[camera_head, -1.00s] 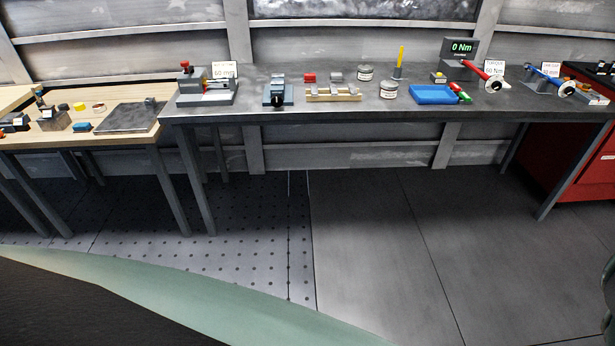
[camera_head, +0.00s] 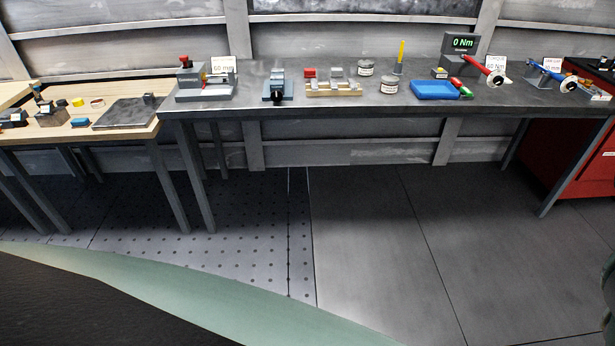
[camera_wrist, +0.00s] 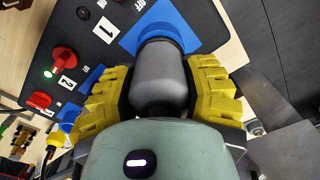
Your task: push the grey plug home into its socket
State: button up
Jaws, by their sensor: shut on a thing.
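My gripper (camera_wrist: 163,68) shows in the wrist view, its yellow fingers closed on both sides of the grey plug (camera_wrist: 160,84). The plug is a smooth grey cylinder, and its far end meets a dark ring at the socket on a blue square plate (camera_wrist: 135,42). The plate is on a dark panel (camera_wrist: 85,44). How deep the plug sits in the socket is hidden by the plug itself. My gripper and the plug do not show in the head view.
Beside the socket, the panel carries red rotary switches (camera_wrist: 64,60), a lit green lamp (camera_wrist: 48,74) and more blue plates (camera_wrist: 92,77). A yellow connector (camera_wrist: 55,138) stands at lower left. In the head view, a long grey bench (camera_head: 340,105) holds tools and a blue tray (camera_head: 433,91).

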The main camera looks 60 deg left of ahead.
jog(key=shift+f+b, duration=0.3)
jog(key=shift+f, duration=0.15)
jog(key=o, duration=1.3)
jog(key=shift+o, duration=0.2)
jog(key=shift+r, duration=0.15)
jog(key=shift+w+a+r, duration=0.1)
jog(key=shift+r, duration=3.6)
